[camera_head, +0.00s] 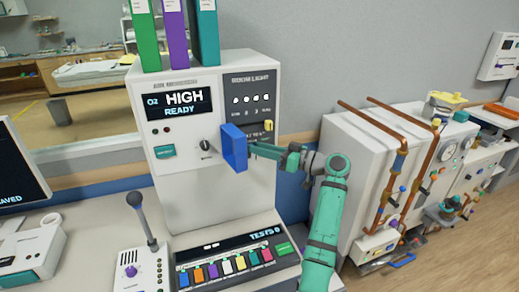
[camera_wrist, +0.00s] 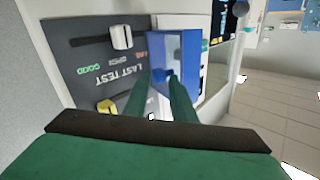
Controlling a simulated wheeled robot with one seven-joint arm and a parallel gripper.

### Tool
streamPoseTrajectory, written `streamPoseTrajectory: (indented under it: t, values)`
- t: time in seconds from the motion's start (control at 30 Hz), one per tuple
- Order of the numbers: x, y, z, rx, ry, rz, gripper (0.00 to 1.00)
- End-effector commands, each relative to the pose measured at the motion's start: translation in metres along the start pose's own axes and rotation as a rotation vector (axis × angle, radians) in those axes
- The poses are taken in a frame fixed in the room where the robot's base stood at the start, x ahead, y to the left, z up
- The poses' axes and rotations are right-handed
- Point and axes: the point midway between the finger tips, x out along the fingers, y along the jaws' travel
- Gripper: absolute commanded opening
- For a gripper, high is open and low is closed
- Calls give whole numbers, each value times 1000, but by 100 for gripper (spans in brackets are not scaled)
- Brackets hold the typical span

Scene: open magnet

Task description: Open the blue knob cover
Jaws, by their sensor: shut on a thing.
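In the wrist view the blue cover (camera_wrist: 187,50) is straight ahead, just beyond my fingertips. My gripper (camera_head: 254,150) reaches it from the right. In the wrist view my gripper (camera_wrist: 164,78) has its two green fingers close together, shut on a small blue part of the cover. What lies behind the cover is hidden.
A yellow switch (camera_head: 268,125) sits close above my fingers. A black knob (camera_head: 205,145) is left of the cover. Several coloured keys line the console's sloped front, with a joystick (camera_head: 142,218) at its left. A white cabinet with copper pipes (camera_head: 390,165) stands to the right.

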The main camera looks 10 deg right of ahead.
Motion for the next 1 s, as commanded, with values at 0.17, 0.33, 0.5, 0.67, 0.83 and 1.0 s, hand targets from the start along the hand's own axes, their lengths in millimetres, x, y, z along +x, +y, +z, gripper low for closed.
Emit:
streamPoseTrajectory:
  t: [0.17,0.33,0.5,0.67,0.83,1.0]
  values:
    - [20,-8,4,1,-13,-20,0]
    - [20,-8,3,-1,-13,-20,39]
    - [20,-8,3,-2,-13,-20,39]
    - [18,-8,2,-3,-12,-19,39]
    - [2,-7,2,-3,-11,-17,39]
    - [-34,-5,2,-1,-8,-14,39]
